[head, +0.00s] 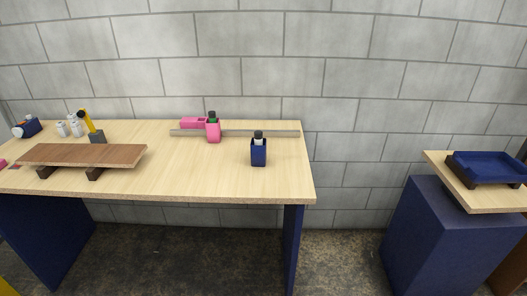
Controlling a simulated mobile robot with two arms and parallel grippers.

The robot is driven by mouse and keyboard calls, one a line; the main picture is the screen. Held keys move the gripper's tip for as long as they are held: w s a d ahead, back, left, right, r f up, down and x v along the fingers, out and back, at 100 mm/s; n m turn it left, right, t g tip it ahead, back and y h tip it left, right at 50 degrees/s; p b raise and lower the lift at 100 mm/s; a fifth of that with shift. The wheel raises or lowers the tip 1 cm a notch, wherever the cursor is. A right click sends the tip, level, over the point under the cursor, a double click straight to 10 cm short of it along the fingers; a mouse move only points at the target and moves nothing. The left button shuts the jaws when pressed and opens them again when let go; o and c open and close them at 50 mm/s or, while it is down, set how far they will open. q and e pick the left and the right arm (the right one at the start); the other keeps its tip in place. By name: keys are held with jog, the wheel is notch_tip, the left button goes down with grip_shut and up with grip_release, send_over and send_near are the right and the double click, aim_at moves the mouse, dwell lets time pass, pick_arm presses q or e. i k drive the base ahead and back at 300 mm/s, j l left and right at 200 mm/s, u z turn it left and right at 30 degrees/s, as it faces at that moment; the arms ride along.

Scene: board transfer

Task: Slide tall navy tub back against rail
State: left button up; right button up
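The tall navy tub (258,154) stands upright on the right part of the wooden table, with a dark-capped, pale-necked item (258,137) showing above its top. The grey rail (273,133) runs along the back of the table. The tub stands in front of the rail, with bare tabletop between them. Neither of my grippers is in the head view.
A pink tub (213,131) with a dark-topped item stands at the rail, beside a pink block (192,123). A brown board (82,154) lies on dark supports at the left. A blue tray (487,168) sits on a separate stand at right. The table's front right is clear.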

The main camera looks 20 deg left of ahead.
aim_at(258, 153)
jog(key=i+u, duration=0.2)
jog(key=i, duration=0.35)
jog(key=i+l+u, duration=0.2)
jog(key=i, duration=0.35)
jog(key=i+l+u, duration=0.15)
jog(key=i, duration=0.4)
